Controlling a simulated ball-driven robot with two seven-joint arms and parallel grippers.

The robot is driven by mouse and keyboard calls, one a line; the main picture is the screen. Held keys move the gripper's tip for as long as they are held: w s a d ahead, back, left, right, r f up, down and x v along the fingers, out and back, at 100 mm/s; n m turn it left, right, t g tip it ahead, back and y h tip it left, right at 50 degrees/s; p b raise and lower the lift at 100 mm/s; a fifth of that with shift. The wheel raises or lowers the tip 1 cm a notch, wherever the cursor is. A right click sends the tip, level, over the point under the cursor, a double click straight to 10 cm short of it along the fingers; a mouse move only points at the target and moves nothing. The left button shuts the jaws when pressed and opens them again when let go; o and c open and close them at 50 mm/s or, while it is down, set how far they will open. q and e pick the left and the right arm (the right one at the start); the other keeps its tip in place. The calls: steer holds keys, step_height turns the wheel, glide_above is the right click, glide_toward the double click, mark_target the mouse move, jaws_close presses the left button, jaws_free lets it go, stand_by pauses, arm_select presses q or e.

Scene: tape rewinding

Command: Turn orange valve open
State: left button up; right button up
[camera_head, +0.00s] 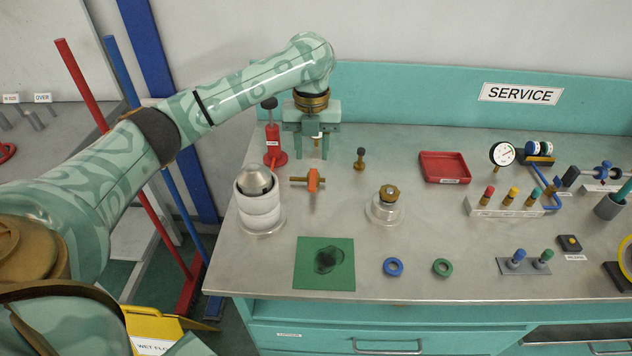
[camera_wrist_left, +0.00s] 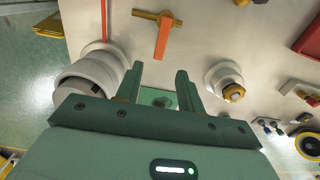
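The orange valve (camera_head: 313,180) stands on the metal bench, with a brass pipe (camera_head: 298,179) running sideways from it. In the left wrist view, the valve's long orange handle (camera_wrist_left: 162,40) points away from the brass pipe (camera_wrist_left: 145,14), roughly crosswise to it. My left gripper (camera_head: 312,157) is behind the valve in the head view, pointing down and apart from it. Its two fingers are spread with nothing gripped between them; they also show in the left wrist view (camera_wrist_left: 160,73). My right gripper is not in view.
A white ringed stack (camera_head: 259,212) stands left of the valve, and a red bottle-like object (camera_head: 274,148) behind it. A clear-based brass-topped fitting (camera_head: 387,205) stands to the right. A green mat (camera_head: 313,280) lies in front. A red tray (camera_head: 444,167) is farther right.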

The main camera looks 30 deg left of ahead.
mark_target(312, 183)
arm_select(q)
step_height(312, 183, down, 8)
steer(key=b, duration=0.3)
steer(key=shift+f+b, duration=0.25)
steer(key=shift+b, duration=0.1)
steer(key=shift+r, duration=0.1)
jaws_close()
